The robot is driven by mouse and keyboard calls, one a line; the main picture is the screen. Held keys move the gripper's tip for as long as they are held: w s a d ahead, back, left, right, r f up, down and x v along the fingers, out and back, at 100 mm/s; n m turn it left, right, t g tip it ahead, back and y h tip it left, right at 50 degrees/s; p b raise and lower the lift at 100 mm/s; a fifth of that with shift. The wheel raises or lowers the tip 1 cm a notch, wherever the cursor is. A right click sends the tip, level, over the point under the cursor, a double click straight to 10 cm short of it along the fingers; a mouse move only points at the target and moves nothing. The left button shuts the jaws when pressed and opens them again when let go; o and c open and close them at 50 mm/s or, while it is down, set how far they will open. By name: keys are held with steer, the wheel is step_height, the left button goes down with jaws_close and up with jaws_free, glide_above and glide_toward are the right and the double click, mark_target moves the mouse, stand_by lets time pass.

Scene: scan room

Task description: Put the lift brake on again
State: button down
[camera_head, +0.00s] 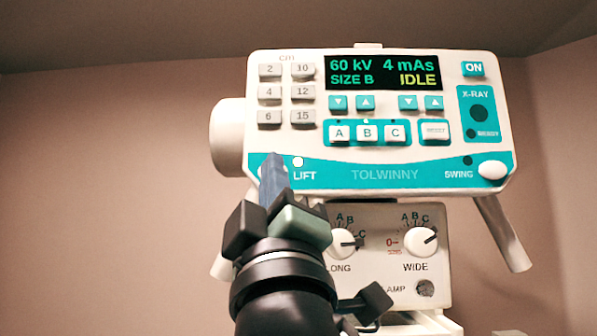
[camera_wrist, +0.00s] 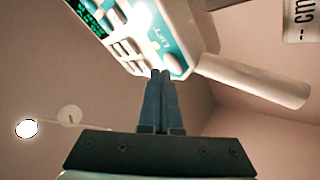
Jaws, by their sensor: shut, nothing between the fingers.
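The white control panel (camera_head: 380,115) fills the upper right of the head view, its screen (camera_head: 383,73) reading 60 kV, 4 mAs, SIZE B, IDLE. The LIFT label (camera_head: 304,176) is at its lower left, with a lit white lamp (camera_head: 298,161) above it. My gripper (camera_head: 271,158) is shut and empty, its blue-grey fingers covering most of the LIFT button in the head view. In the wrist view the pale LIFT button (camera_wrist: 174,63) shows beside the fingertips (camera_wrist: 160,73). I cannot tell whether they touch it.
The SWING button (camera_head: 492,170) is at the panel's lower right, its lamp (camera_head: 468,161) dark. Below hangs a box with LONG and WIDE knobs (camera_head: 420,242). A pale handle bar (camera_head: 503,234) slopes down at the right. Open wall lies left of the panel.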

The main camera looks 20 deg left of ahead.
steer(key=shift+w+a, duration=0.15)
steer(key=shift+w, duration=0.3)
stand_by(0.7)
steer(key=shift+s, duration=0.1)
steer(key=shift+s+d, duration=0.25)
steer(key=shift+s, duration=0.4)
steer(key=shift+s, duration=0.1)
steer(key=s, duration=0.2)
steer(key=s+d+b, duration=0.1)
steer(key=s, duration=0.1)
steer(key=shift+s+d, duration=0.15)
steer(key=shift+s, duration=0.15)
steer(key=shift+f, duration=0.1)
stand_by(0.8)
steer(key=s+d+f+m+t+h+b, duration=0.2)
steer(key=d+f+m+h, duration=0.9)
steer(key=m, duration=0.6)
steer(key=shift+s+d+f+m+t+h, duration=0.2)
steer(key=shift+s+d+m+t+h, duration=0.2)
steer(key=shift+s+d+t+h, duration=0.55)
